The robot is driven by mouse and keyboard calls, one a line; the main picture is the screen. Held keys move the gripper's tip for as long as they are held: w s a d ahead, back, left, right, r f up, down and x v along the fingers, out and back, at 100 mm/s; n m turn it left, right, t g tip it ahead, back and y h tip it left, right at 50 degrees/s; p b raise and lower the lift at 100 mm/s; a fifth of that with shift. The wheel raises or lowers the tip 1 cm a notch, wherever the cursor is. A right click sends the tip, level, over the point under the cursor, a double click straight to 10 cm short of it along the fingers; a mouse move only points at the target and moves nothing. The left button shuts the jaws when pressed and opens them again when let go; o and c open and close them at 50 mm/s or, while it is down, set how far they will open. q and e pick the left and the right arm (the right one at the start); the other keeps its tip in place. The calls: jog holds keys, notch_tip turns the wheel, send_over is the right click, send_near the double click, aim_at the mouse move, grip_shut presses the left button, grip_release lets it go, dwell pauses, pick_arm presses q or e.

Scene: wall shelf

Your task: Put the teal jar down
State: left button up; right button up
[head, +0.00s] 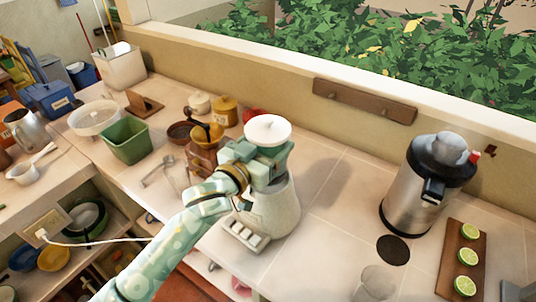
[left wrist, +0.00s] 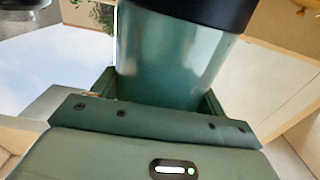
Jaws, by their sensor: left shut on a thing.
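The teal jar (left wrist: 172,60) fills the upper middle of the left wrist view, with a black band across its top there. My left gripper (head: 268,163) is shut around it. In the head view the gripper hides most of the jar; a round white lid (head: 267,131) shows just above the fingers. Directly below is a pale appliance base (head: 272,212) with a row of buttons at its front. I cannot tell whether the jar touches this base. My right gripper is not in view.
A steel dispenser (head: 415,185) stands at right, beside a wooden board (head: 463,250) with lime halves. A dark round coaster (head: 392,250) and a clear glass (head: 375,284) are near it. A brown grinder (head: 203,150) and a green bin (head: 125,142) stand left. Counter behind the base is clear.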

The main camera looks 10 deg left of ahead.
pick_arm(q)
jog(key=f, duration=0.2)
jog(key=shift+w+f, duration=0.25)
jog(key=shift+f, duration=0.05)
jog(key=shift+s+f, duration=0.1)
jog(key=shift+f, duration=0.05)
jog(key=shift+f, duration=0.2)
jog(key=o, duration=1.7)
jog(key=shift+c, duration=0.2)
